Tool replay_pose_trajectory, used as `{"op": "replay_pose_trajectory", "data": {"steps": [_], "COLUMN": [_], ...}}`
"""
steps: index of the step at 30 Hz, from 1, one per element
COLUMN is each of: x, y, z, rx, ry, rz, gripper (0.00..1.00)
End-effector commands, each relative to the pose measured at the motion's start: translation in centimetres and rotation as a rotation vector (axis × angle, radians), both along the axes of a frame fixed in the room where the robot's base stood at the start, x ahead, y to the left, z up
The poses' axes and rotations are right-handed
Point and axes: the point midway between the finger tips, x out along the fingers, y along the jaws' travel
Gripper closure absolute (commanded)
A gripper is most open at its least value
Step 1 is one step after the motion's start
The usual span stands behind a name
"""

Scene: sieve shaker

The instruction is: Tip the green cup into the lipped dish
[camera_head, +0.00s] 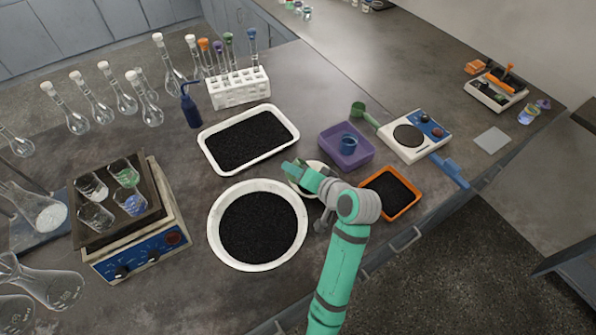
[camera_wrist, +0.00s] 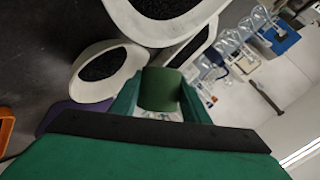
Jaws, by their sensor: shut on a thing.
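My gripper (camera_head: 298,172) is shut on the green cup (camera_head: 289,169). In the wrist view the cup's green side (camera_wrist: 160,90) shows between the two fingers (camera_wrist: 158,100). I cannot tell how far the cup is tilted, and its inside is hidden. A small white dish with a pointed lip (camera_head: 304,191) lies below and beside the cup, partly hidden by my gripper in the head view. In the wrist view the lipped dish (camera_wrist: 88,91) has dark grains in it and is apart from the cup.
A large round white bowl (camera_head: 214,229) and a white rectangular tray (camera_head: 204,150), both with black grains, stand close by. A purple tray (camera_head: 362,158), an orange tray (camera_head: 409,209) and a balance (camera_head: 425,150) stand to the right. A shaker with beakers (camera_head: 133,258) is at left.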

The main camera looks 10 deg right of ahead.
Motion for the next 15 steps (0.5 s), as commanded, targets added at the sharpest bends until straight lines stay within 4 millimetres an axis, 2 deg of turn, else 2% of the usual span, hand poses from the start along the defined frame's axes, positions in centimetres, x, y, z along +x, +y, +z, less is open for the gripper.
{"op": "replay_pose_trajectory", "data": {"steps": [3, 12, 15], "x": [-0.05, -0.02, -0.09], "y": [0.16, 0.08, 0.02], "z": [-0.05, -0.05, -0.11], "rx": [-0.091, -0.115, -0.190], "ry": [-0.037, -0.047, -0.077], "rz": [0.002, 0.000, 0.000], "gripper": [0.83, 0.83, 0.83]}}
